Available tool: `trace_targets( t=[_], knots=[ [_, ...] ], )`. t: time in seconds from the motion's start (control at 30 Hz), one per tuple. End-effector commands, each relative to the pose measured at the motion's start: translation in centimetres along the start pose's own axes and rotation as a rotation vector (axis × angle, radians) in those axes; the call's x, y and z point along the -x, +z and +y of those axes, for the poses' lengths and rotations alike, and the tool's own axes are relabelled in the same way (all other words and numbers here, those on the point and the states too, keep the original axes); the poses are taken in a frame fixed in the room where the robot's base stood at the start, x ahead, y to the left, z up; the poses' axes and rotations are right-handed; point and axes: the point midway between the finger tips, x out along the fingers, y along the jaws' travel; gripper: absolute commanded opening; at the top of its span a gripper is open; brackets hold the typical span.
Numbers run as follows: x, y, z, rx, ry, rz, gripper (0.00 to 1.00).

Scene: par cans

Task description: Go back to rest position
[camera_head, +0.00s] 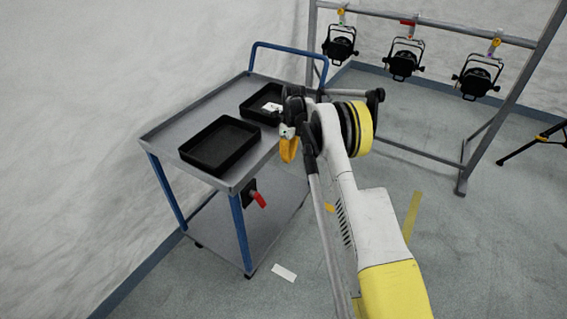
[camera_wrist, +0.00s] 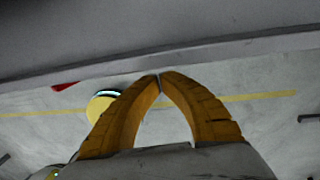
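My gripper shows in the wrist view (camera_wrist: 160,77) as two yellow-orange fingers. Their tips meet, and I see nothing held between them. In the head view my gripper (camera_head: 288,152) hangs beside the right edge of the trolley (camera_head: 163,142), partly hidden by my own arm. My arm reaches forward from the lower right of the head view, with its wrist near the trolley's right side.
The trolley carries two black trays (camera_head: 217,168); the far one (camera_head: 247,107) holds a small white item. A red-handled item (camera_head: 258,200) hangs at the trolley's side. Several black par cans (camera_head: 403,65) hang from a metal frame (camera_head: 462,172). Floor at right is mostly clear.

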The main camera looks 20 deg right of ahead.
Motion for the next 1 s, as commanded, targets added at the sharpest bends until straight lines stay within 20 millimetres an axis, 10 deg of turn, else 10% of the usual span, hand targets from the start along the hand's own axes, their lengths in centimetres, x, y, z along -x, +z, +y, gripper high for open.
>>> trace_targets(
  t=[0.57,1.0],
  knots=[
    [0.6,0.1,0.1,0.017,-0.005,-0.003,0.00],
    [17.7,-1.0,9.6,0.693,-0.195,-0.053,0.00]
  ],
)
